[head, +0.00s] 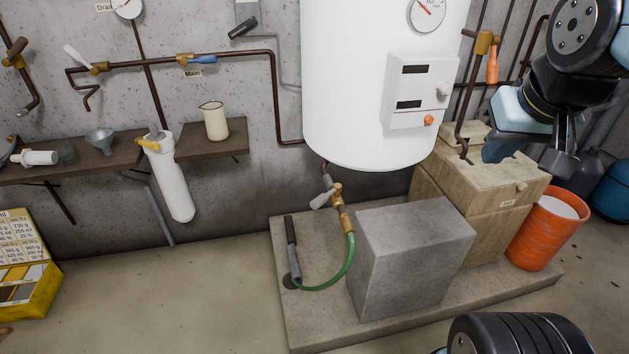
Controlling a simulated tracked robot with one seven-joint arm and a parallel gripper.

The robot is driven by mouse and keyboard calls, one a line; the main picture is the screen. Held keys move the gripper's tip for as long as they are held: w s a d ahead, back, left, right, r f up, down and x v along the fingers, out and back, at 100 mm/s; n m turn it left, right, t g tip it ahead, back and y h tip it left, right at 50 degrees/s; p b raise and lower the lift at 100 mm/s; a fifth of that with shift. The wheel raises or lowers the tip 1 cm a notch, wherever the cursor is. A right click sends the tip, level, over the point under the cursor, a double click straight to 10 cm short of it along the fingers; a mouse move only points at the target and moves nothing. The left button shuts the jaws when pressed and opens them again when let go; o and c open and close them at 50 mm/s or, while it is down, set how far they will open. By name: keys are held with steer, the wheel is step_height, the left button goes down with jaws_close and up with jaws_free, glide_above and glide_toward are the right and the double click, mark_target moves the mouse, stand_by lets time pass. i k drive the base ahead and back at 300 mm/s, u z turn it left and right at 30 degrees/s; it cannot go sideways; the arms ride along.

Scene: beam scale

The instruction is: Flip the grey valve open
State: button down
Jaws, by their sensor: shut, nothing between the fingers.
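A valve with a pale grey lever (322,198) and a brass body (338,195) sits low under the white tank, above the concrete plinth. A green hose (345,262) runs down from its brass fitting. Another pale, near-white lever (75,55) is on the brown wall pipe at the upper left; which pale lever is the grey valve is not certain from colour alone. My gripper (558,163) is at the upper right, in front of the tan boxes and far from both levers. It is shut and empty.
A grey concrete block (412,258) stands on the plinth right of the hose. The white tank (350,90) hangs above. Tan boxes (480,205) and an orange bucket (547,230) stand at the right. A blue lever (202,59) labelled Main is on the wall pipe. The left-centre floor is clear.

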mark_target(317, 202)
steer(key=z, duration=0.8)
steer(key=k, duration=1.1)
steer(key=u, duration=0.8)
steer(key=i, duration=1.4)
steer(key=u, duration=0.05)
